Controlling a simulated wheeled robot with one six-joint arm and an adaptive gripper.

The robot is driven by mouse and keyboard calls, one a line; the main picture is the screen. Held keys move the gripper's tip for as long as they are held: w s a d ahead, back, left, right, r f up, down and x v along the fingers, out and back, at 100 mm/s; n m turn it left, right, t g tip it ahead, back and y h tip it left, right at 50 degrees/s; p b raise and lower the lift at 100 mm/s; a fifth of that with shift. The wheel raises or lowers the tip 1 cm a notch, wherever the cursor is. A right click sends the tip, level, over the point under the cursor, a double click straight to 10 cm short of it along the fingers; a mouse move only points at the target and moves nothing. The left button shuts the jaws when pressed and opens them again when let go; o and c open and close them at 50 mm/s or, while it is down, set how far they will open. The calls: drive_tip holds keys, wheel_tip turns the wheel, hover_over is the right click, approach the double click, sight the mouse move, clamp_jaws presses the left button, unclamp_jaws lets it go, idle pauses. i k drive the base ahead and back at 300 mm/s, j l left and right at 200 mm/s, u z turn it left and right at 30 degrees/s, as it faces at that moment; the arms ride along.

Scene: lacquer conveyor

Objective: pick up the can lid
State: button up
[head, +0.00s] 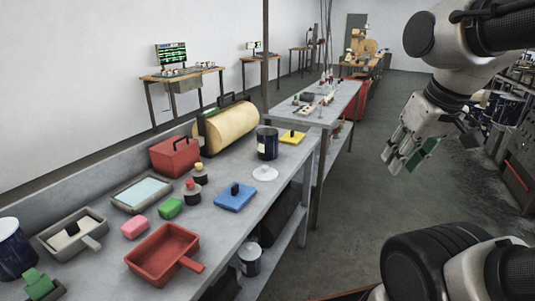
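A white, round, flat lid (265,174) lies on the grey workbench, just in front of a dark blue can (268,143). A small raised part shows at its middle. My gripper (400,163) is in the air over the floor, well to the right of the bench and apart from the lid. Its grey fingers with green faces point down and to the left. They look spread, and I see nothing held between them.
The workbench (215,218) also holds a blue block with a black handle (235,197), a yellow piece (292,137), a red pan (163,250), a red box (175,157) and a cream cylinder (228,127). Bare bench top lies right of the lid. Floor is clear beside the bench.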

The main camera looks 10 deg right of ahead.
sight(265, 173)
drive_tip(key=i+l+u, duration=0.35)
drive_tip(key=l, duration=0.25)
drive_tip(key=i+l+u, duration=0.2)
drive_tip(key=l, duration=0.15)
drive_tip(key=i+l+u, duration=0.2)
drive_tip(key=l, duration=0.15)
drive_tip(key=l+u, duration=0.2)
drive_tip(key=l, duration=0.15)
drive_tip(key=i+l+u, duration=0.15)
drive_tip(key=l, duration=0.25)
